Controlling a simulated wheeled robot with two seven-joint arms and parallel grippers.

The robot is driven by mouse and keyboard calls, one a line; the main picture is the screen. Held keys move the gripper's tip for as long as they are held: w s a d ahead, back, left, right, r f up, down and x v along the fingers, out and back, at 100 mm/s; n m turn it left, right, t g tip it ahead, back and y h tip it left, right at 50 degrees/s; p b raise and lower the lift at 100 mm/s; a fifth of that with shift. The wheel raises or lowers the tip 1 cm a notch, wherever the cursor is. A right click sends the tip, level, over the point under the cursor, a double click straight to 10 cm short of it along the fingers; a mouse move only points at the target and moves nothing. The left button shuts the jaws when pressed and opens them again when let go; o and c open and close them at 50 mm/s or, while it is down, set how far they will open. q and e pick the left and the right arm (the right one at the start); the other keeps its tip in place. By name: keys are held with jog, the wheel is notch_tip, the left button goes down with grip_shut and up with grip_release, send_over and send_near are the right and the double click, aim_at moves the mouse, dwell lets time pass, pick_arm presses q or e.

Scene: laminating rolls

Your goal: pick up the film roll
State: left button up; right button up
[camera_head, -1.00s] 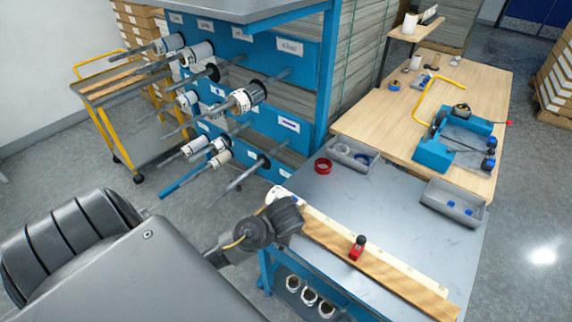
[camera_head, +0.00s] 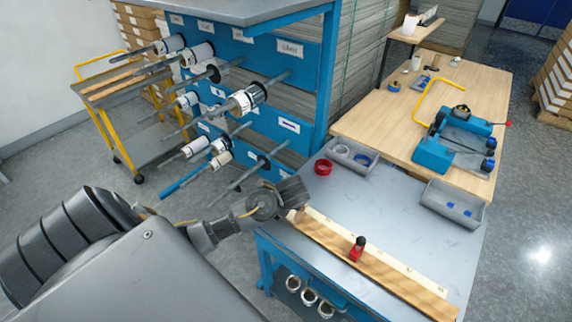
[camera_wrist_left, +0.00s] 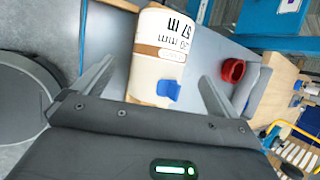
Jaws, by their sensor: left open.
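The film roll (camera_wrist_left: 160,55) shows in the left wrist view as a cream-white cylinder with a tan band, printed lettering and a blue tab. It lies on the grey table between the spread fingers of my left gripper (camera_wrist_left: 156,75), with a visible gap to the right finger. My left gripper is open. In the head view, my left gripper (camera_head: 294,193) is over the left end of the grey table and hides most or all of the roll. My right gripper is not in view.
On the grey table (camera_head: 400,205) are a wooden board with a ruler (camera_head: 390,268), a red-and-black tool (camera_head: 357,249), a red ring (camera_head: 323,167) and grey trays (camera_head: 454,204). A blue rack (camera_head: 290,125) with rolls on rods stands behind my left arm.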

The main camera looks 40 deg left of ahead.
pick_arm(q)
jog(key=shift+p+x, duration=0.6)
jog(key=shift+x, duration=2)
jog(key=shift+d, duration=0.2)
jog(key=c, duration=1.2)
